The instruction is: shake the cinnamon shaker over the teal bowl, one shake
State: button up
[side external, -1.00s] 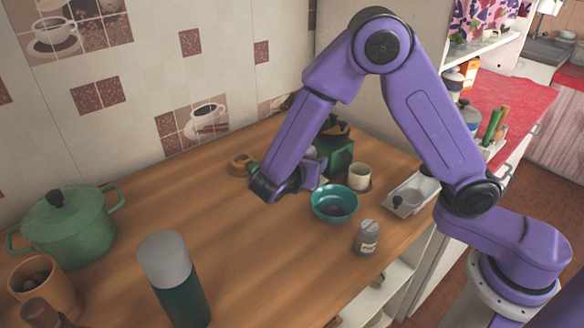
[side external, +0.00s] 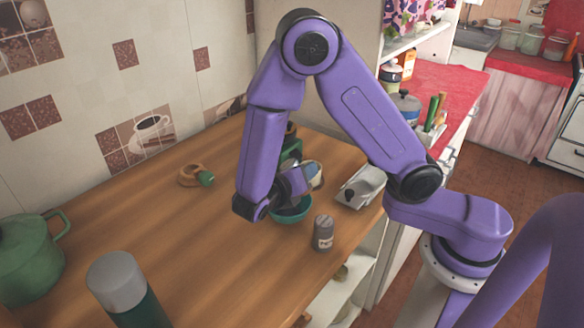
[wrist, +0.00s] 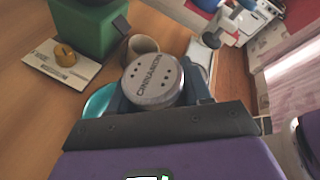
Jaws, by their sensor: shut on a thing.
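The cinnamon shaker (wrist: 152,82) has a grey lid with holes and the word CINNAMON, facing the wrist camera. My gripper (wrist: 155,88) is shut on it, with a dark finger on each side. In the side external view my gripper (side external: 294,184) is above the teal bowl (side external: 290,214), and my arm hides part of the bowl. The bowl's edge also shows in the wrist view (wrist: 98,103), left of the shaker and partly behind it. The shaker's exact tilt is hard to tell.
Another grey shaker (side external: 322,233) stands in front of the bowl. A cream cup (wrist: 143,46) and a green box (wrist: 90,26) stand close behind. A metal tray (side external: 361,188) lies to the right.

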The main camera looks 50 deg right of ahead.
aim_at(310, 198)
jog(key=f+n, duration=0.1)
jog(key=s+f+n+g+h, duration=0.1)
jog(key=f, duration=0.1)
jog(key=f+n, duration=0.1)
jog(key=shift+s+d+f+g+h, duration=0.2)
jog(key=shift+d+f+g+h, duration=0.1)
jog(key=shift+s+d+f+n+g, duration=0.1)
jog(key=shift+f+n+g, duration=0.25)
jog(key=shift+n, duration=0.15)
jog(key=shift+s+d+f, duration=0.1)
jog(key=n, duration=0.1)
jog(key=r+n+h, duration=0.1)
jog(key=n+g+h, duration=0.1)
jog(key=n, duration=0.1)
jog(key=shift+s+d+r, duration=0.15)
jog(key=shift+s+r, duration=0.1)
jog(key=shift+r, duration=0.1)
jog(key=shift+w+r+n+h, duration=0.1)
jog(key=shift+r+n+h, duration=0.2)
jog(key=shift+n, duration=0.45)
jog(key=shift+r+n+h, duration=0.3)
jog(key=shift+n, duration=0.45)
jog(key=shift+a, duration=0.2)
